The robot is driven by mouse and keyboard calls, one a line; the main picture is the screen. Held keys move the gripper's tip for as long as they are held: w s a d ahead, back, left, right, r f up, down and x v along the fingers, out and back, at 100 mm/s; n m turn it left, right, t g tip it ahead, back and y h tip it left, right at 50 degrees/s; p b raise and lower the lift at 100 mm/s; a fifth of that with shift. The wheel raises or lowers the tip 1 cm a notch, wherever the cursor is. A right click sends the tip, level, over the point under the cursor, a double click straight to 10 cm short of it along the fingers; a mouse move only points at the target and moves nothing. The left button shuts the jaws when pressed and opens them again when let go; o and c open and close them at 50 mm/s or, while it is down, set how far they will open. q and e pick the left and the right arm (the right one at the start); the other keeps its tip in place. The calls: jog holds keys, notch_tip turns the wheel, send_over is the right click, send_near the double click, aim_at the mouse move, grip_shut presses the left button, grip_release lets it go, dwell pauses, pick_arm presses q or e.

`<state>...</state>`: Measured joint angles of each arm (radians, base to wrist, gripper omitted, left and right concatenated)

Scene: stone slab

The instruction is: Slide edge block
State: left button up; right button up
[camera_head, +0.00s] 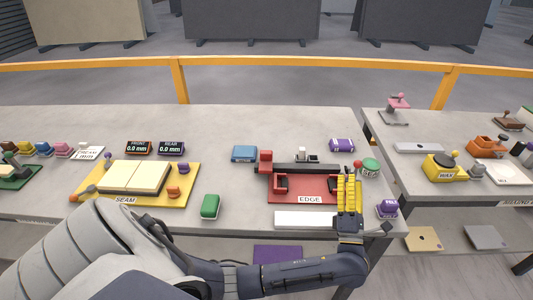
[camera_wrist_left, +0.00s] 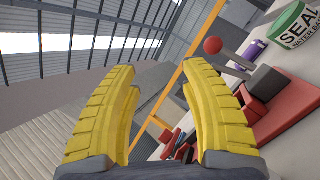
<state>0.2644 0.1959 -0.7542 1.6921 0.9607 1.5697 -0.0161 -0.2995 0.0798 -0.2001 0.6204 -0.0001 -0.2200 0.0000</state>
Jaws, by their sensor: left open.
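The EDGE fixture (camera_head: 300,190) stands on the right part of the near table, with a red base, red blocks and a dark rail across it. A red block (camera_head: 265,161) sits at the rail's left end. A red ball knob (camera_head: 357,164) is at the right end; it also shows in the left wrist view (camera_wrist_left: 213,45). My left gripper (camera_head: 349,176) has yellow fingers and is at the fixture's right end, just in front of the knob in the picture. Its fingers are apart and empty in the left wrist view (camera_wrist_left: 160,80). I cannot tell whether it touches the fixture.
A green SEAL tin (camera_head: 370,167) and purple block (camera_head: 342,145) are beyond the gripper. A purple POLY container (camera_head: 387,208) stands to its right. A white strip (camera_head: 305,219) lies in front, a blue block (camera_head: 244,154) left. The SEAM board (camera_head: 140,185) is farther left.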

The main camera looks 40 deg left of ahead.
pick_arm(q)
jog(key=w+a+r+n+g+y, duration=0.2)
jog(key=a+r+n+g+y, duration=0.2)
jog(key=a+r+n+g, duration=0.4)
jog(key=w+a+r+n+g+y, duration=0.2)
jog(key=a+r+n+g+y, duration=0.35)
jog(key=a+r, duration=0.35)
jog(key=s+a+r+n+g+h, duration=0.2)
jog(key=s+a+n+g+h, duration=0.1)
jog(key=a+n, duration=0.3)
jog(key=s+a+r+n+g+h, duration=0.2)
jog(key=a+n+g+h, duration=0.15)
jog(key=a, duration=0.45)
jog(key=s+a+r+n+g+h, duration=0.2)
jog(key=s+a+n+g+h, duration=0.15)
jog(key=a, duration=0.45)
jog(key=n+t+h, duration=0.4)
jog(key=n+h, duration=0.1)
jog(key=h, duration=0.8)
send_over(266, 152)
notch_tip(266, 152, down, 11)
jog(key=shift+m, duration=0.25)
notch_tip(266, 152, down, 17)
jog(key=shift+w+a+f, duration=0.1)
